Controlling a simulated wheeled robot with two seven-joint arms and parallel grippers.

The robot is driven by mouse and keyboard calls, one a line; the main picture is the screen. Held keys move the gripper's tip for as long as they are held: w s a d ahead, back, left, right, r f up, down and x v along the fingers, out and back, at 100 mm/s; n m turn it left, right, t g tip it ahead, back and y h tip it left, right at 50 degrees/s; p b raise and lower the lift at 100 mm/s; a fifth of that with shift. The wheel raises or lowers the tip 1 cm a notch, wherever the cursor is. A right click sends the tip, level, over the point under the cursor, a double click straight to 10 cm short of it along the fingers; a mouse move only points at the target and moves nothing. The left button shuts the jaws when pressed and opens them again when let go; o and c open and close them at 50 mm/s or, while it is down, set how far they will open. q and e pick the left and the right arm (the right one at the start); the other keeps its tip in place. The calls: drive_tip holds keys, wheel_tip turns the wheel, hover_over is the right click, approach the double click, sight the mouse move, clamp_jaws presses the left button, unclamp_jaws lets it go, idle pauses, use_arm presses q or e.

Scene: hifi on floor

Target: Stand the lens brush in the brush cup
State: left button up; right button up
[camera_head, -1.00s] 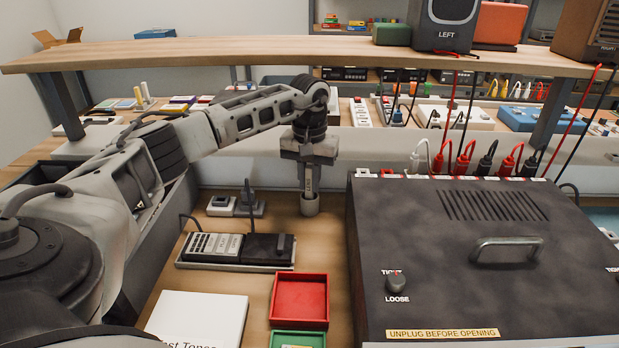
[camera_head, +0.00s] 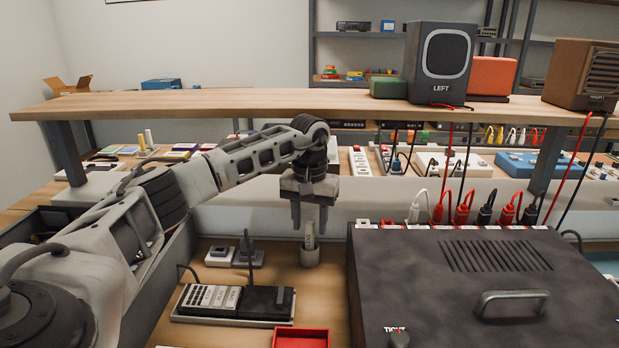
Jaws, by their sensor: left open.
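The brush cup (camera_head: 310,257) is a small grey cylinder on the wooden bench, just left of the large dark box. The lens brush (camera_head: 310,237) shows as a narrow pale handle rising from the cup, nearly upright; its lower end is hidden inside. My left gripper (camera_head: 309,217) is above the cup, pointing down. Its two fingers are spread, one on each side of the brush's top, with gaps visible between. My right gripper is not in view.
The dark box (camera_head: 420,285) stands close to the right of the cup, with cables along its back. A wooden shelf (camera_head: 230,103) with a speaker (camera_head: 440,62) spans above. A keypad device (camera_head: 230,301) and a red tray (camera_head: 300,338) lie nearer.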

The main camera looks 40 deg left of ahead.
use_arm(q)
wheel_tip(320, 180, up, 13)
drive_tip(key=shift+r, duration=0.2)
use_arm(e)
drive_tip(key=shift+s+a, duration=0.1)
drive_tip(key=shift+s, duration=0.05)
use_arm(q)
drive_tip(key=shift+r+p, duration=0.1)
drive_tip(key=shift+p, duration=0.2)
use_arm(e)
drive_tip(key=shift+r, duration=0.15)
use_arm(q)
wheel_tip(320, 180, up, 7)
drive_tip(key=p, duration=0.9)
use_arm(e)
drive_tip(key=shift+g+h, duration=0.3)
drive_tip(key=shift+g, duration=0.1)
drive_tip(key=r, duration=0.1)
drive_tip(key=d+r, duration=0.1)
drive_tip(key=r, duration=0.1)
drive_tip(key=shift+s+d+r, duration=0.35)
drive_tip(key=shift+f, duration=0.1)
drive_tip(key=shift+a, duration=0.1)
